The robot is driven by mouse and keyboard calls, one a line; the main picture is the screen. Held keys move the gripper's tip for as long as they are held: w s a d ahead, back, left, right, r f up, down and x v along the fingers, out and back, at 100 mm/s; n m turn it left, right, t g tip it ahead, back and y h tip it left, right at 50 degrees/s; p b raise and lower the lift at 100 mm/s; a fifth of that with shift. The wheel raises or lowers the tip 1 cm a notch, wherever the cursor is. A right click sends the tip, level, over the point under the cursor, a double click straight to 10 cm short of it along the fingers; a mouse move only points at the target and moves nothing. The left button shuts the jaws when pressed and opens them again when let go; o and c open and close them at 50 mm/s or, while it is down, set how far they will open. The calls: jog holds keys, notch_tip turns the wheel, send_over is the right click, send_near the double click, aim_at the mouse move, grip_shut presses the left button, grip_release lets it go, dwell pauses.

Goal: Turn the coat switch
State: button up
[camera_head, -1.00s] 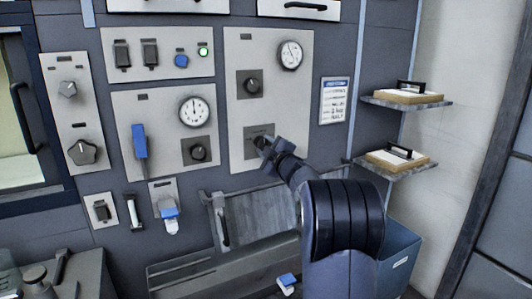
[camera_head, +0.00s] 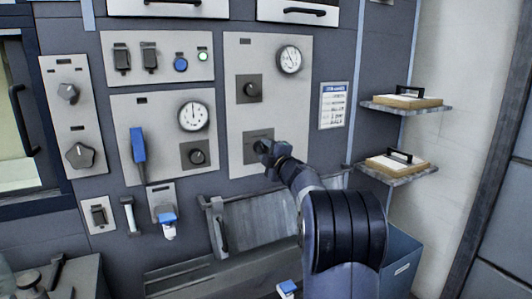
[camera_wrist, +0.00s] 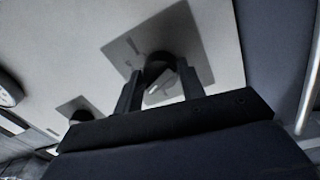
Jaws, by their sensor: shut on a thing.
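A dark rotary switch sits on a square grey plate (camera_head: 258,135) low on the tall light panel (camera_head: 292,110). I take it for the coat switch, but its label is too small to read. My gripper (camera_head: 263,148) is at this switch and covers most of it in the head view. In the wrist view, the two fingers of my gripper (camera_wrist: 160,88) stand on either side of the dark switch (camera_wrist: 158,70) and are shut on it. The switch's exact angle is partly hidden by the fingers.
Another dark knob (camera_head: 249,89) and a round gauge (camera_head: 289,59) are higher on the same panel. To the left are a knob (camera_head: 197,154), a second gauge (camera_head: 193,116) and a blue-handled lever (camera_head: 138,146). Shelves with clipboards (camera_head: 396,163) project at right.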

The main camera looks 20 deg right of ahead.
jog(key=o, duration=1)
jog(key=s+b, duration=0.1)
jog(key=s, duration=0.9)
jog(key=shift+s+d+f, duration=0.15)
jog(key=shift+s+f, duration=0.25)
jog(key=w, duration=0.7)
jog(key=w+r+p, duration=0.1)
jog(key=w, duration=0.3)
jog(key=shift+f, duration=0.1)
